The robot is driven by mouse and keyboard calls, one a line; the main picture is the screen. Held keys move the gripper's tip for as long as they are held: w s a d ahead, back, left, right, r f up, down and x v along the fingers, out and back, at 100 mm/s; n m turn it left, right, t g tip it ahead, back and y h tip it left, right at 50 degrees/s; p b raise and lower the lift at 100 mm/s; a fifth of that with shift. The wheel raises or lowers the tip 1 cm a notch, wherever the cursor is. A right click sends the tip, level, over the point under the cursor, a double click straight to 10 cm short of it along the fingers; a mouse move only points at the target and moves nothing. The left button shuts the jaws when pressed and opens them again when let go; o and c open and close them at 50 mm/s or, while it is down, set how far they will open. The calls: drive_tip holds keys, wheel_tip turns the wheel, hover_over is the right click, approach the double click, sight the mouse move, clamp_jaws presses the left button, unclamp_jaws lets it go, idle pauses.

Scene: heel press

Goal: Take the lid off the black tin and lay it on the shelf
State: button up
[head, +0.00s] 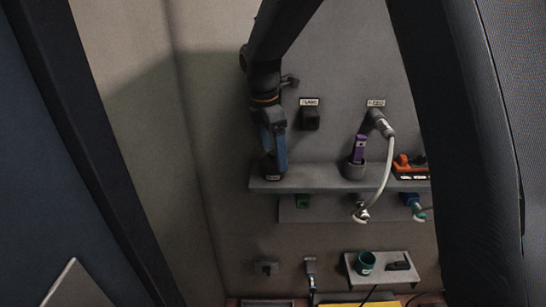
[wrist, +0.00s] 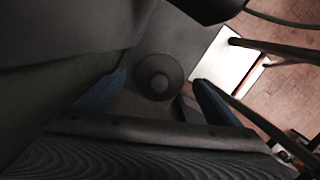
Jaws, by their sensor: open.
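The black tin (head: 268,171) stands near the left end of the upper grey shelf (head: 325,180), with a small label on its front. In the head view my gripper (head: 276,152) hangs over the tin and hides much of its top. In the wrist view the round dark lid (wrist: 143,84) shows from above, with a paler round knob (wrist: 159,83) at its middle. The blue fingers of my gripper (wrist: 160,86) are apart, one on each side of the lid and knob. I cannot tell whether they touch the lid.
A grey cup holding a purple item (head: 359,150) stands right of the tin, with bare shelf between. A grey hose (head: 386,165) hangs in front of the shelf. An orange-and-black item (head: 406,168) lies farther right. A lower shelf (head: 420,276) carries a teal mug (head: 365,262).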

drive_tip(key=shift+f, duration=0.85)
drive_tip(key=shift+c, duration=0.2)
drive_tip(key=c, duration=0.7)
drive_tip(key=shift+o, duration=0.2)
drive_tip(key=shift+r, duration=0.1)
wheel_tip(320, 180, up, 28)
drive_tip(key=b, duration=0.4)
